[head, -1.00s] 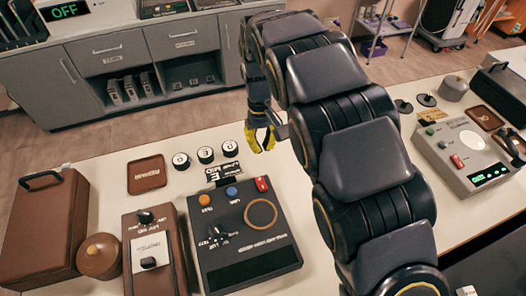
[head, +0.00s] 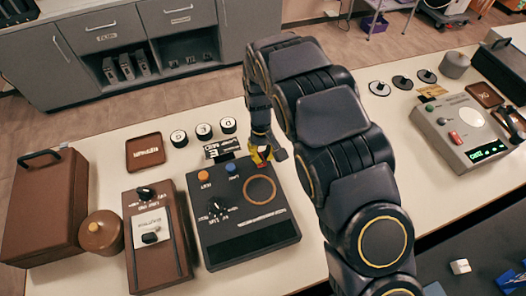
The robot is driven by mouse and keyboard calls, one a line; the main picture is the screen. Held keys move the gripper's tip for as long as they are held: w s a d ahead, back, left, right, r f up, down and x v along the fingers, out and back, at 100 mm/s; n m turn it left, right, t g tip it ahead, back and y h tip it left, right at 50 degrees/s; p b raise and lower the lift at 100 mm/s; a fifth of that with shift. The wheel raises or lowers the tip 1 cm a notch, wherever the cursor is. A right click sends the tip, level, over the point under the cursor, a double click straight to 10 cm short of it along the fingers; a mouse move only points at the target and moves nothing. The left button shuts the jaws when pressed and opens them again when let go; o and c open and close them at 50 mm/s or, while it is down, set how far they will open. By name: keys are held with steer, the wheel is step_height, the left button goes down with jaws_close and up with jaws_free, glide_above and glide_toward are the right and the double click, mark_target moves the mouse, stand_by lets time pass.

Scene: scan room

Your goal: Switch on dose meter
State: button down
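A black meter box (head: 250,245) lies on the white table, with an orange button (head: 203,175), a blue button (head: 230,167), a dark knob (head: 216,207) and a brown ring (head: 259,190) on top. Its lettering is too small to read, so I cannot confirm that it is the dose meter. My gripper (head: 262,156), with yellow fingers, is at the box's far right corner, over the red switch there. The fingers largely hide the switch, and I cannot tell its position or whether they touch it. The finger gap is too small to judge.
A brown box with a slider (head: 148,205) and a round brown pot (head: 100,232) stand to the left. Round weights (head: 204,132) and a brown tray (head: 145,152) lie behind. A grey device with a lit green display (head: 488,150) stands at the right.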

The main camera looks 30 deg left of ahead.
steer(key=shift+s+d+f+t+y, duration=0.15)
steer(key=shift+s+f+t+y, duration=0.05)
steer(key=shift+f+t+y, duration=0.3)
steer(key=shift+w, duration=0.2)
steer(key=shift+w+a+r, duration=0.15)
steer(key=shift+w+a, duration=0.35)
steer(key=shift+a, duration=0.1)
steer(key=shift+r, duration=0.1)
step_height(320, 180, up, 14)
steer(key=w+a, duration=0.1)
steer(key=shift+w+a, duration=0.2)
